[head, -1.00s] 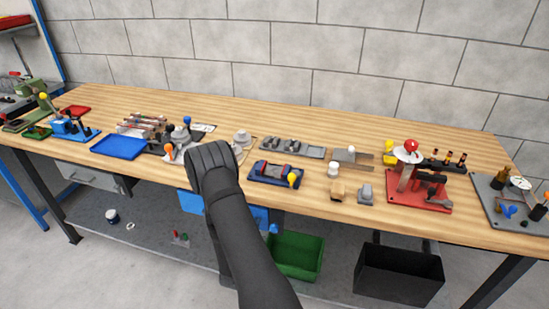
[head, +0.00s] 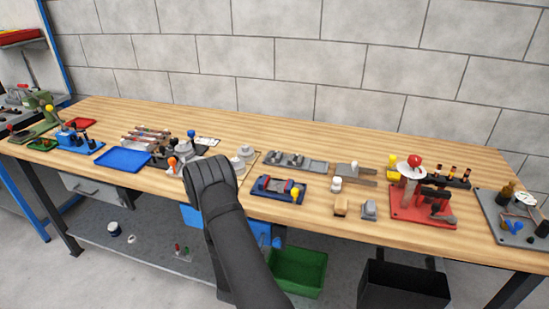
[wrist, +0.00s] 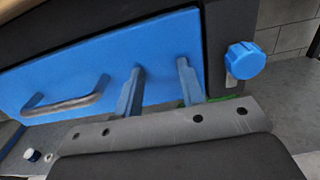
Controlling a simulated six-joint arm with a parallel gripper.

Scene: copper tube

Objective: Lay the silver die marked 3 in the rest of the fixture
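No die marked 3 can be made out; the markings are too small to read. A grey rack (head: 312,165) with several small grey blocks lies at the middle of the bench. In front of it is a small blue fixture (head: 262,188) with red parts and a yellow knob; I cannot tell whether it is the one with the rest. My gripper shows in the wrist view (wrist: 160,67) with two blue fingers apart and nothing between them, in front of a blue drawer front. In the head view my dark arm hides the fingers.
A blue tray (head: 122,159) and a tool cluster lie left of my arm. Grey round pieces (head: 243,153) stand just right of it. A red-based press (head: 423,208) is farther right. The blue drawer (wrist: 60,70) has a grey handle. The back strip of the bench is clear.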

